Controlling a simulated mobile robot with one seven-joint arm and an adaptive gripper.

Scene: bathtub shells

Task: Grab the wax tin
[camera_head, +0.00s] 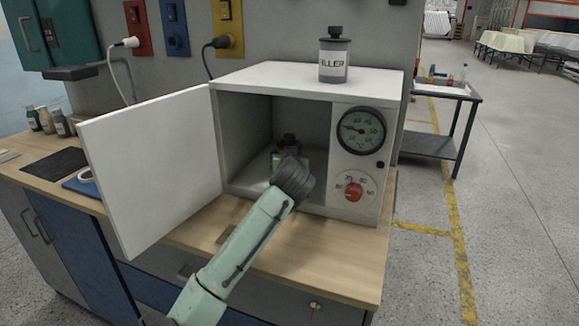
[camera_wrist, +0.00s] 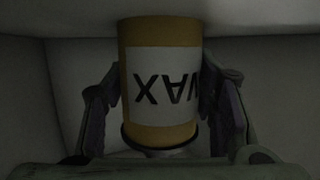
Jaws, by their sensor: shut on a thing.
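The wax tin (camera_wrist: 160,88) is a yellow-orange cylinder with a white label that reads WAX upside down in the wrist view. My gripper (camera_wrist: 161,100) is shut on it, with one finger against each side. In the head view my gripper (camera_head: 288,155) is inside the open white cabinet (camera_head: 300,82), near its floor. My wrist hides most of the tin there, and I cannot tell whether the tin touches the cabinet floor.
The cabinet door (camera_head: 155,170) stands wide open at the left. A grey FILLER tin (camera_head: 334,60) stands on the cabinet top. A gauge (camera_head: 361,130) and a red knob (camera_head: 353,191) are on the right front panel. Small bottles (camera_head: 46,120) stand on the wooden bench (camera_head: 335,275) at far left.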

